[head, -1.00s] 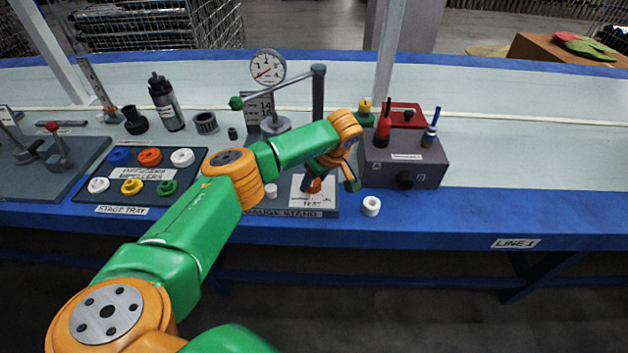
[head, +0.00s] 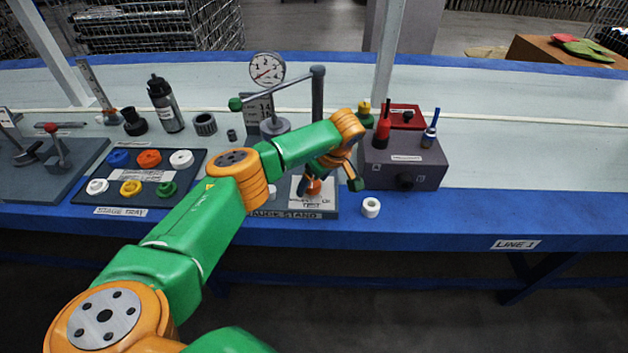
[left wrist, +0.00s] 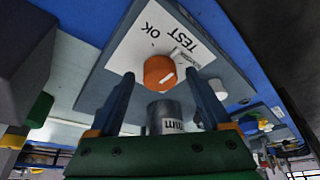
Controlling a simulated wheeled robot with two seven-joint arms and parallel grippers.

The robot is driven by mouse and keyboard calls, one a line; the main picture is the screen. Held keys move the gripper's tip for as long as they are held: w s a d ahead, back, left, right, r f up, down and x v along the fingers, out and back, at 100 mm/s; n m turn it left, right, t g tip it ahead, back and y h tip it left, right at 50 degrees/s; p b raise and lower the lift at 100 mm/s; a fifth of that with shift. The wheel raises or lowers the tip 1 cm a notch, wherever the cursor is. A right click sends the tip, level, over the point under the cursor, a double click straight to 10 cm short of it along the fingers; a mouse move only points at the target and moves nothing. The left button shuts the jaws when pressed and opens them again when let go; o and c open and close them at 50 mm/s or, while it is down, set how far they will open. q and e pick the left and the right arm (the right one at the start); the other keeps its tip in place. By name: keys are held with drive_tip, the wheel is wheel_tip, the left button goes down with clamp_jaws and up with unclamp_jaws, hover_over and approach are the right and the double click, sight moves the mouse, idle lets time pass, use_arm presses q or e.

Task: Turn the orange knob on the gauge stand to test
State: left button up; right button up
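The gauge stand (head: 328,205) sits at the table's front edge, with a dial gauge (head: 267,70) above it. Its orange knob (head: 313,186) shows below my left gripper (head: 312,184) in the head view, partly covered by the fingers. In the left wrist view the orange knob (left wrist: 160,72) has a white mark and sits by a label reading OK and TEST (left wrist: 168,38). My left gripper (left wrist: 159,80) is open there, with one blue finger on each side of the knob's near side. Gaps show; no grip is visible. My right gripper is not in view.
A dark control box (head: 405,165) with red and blue plugs stands just right of the stand. The stage tray (head: 138,180) with coloured rings is to the left. The front edge at right is clear.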

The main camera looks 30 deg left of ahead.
use_arm(q)
drive_tip(key=v, duration=0.7)
drive_tip(key=shift+p, duration=0.35)
